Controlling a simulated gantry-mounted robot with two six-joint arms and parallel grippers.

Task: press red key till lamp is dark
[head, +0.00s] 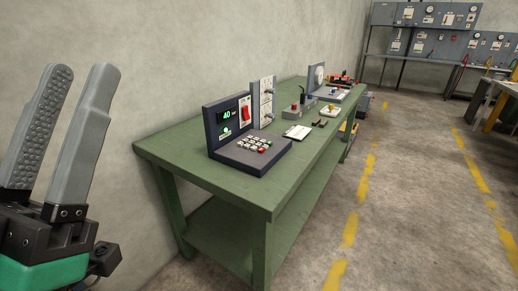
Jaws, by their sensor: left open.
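A dark blue control console (216,136) stands on the near end of a green workbench (180,151). Its sloped front holds a keypad with pale keys and a small red key (262,151) at the near side. Its upright panel has a screen reading 40 in green, and below it a small round green lamp (226,132) that looks lit. A larger red rocker switch (245,112) sits beside the screen on a light plate. My left gripper (83,70) is open and empty at the left edge, pointing up, well apart from the console. My right gripper is not in view.
A pale socket panel (263,103) stands behind the console. Further along the bench are a white card (297,132), small button boxes and a gauge panel (316,76). A concrete wall runs behind the bench. The floor at right is open, with yellow lines.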

